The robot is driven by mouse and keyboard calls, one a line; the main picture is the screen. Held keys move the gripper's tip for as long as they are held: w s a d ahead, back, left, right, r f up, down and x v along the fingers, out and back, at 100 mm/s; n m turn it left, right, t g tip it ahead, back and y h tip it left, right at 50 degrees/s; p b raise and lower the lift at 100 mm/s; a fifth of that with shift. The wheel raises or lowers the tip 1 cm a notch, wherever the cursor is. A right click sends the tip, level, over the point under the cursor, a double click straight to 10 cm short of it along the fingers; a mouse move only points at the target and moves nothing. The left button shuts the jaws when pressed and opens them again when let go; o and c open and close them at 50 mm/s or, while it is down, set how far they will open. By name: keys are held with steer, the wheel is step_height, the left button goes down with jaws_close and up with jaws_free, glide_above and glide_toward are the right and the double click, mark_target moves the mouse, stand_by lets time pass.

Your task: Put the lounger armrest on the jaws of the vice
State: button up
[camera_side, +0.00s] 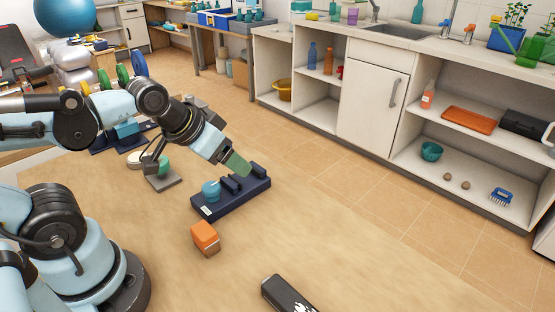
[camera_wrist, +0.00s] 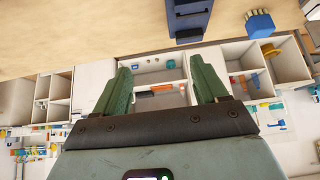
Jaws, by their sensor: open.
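The vice (camera_side: 234,200) is a dark blue block with dark upright jaws and a light blue round part at its left end. It stands on the tan worktop, and a dark blue body at the top of the wrist view (camera_wrist: 187,22) looks like it. My gripper (camera_side: 237,163) is just above and behind the vice's jaws in the side view; I cannot tell if they touch. In the wrist view its green fingers (camera_wrist: 165,78) are spread with nothing between them. A black bar with white marks (camera_side: 285,296), perhaps the lounger armrest, lies at the bottom edge, partly cut off.
An orange-topped block (camera_side: 205,237) stands in front of the vice. A grey base with a green round part (camera_side: 163,175) stands behind it to the left. The worktop right of the vice is clear. White shelves and a sink counter (camera_side: 375,50) stand beyond.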

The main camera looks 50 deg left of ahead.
steer(key=shift+d, duration=0.15)
steer(key=m+g, duration=0.7)
steer(key=m, duration=1.1)
glide_above(282, 291)
steer(key=f, duration=0.8)
steer(key=shift+s+a+f, duration=0.15)
steer(key=shift+a, duration=0.25)
steer(key=shift+d+f, duration=0.25)
steer(key=shift+f, duration=0.75)
steer(key=shift+d+f, duration=0.2)
steer(key=shift+f, duration=1.5)
steer(key=shift+c, duration=0.4)
steer(key=c, duration=1.2)
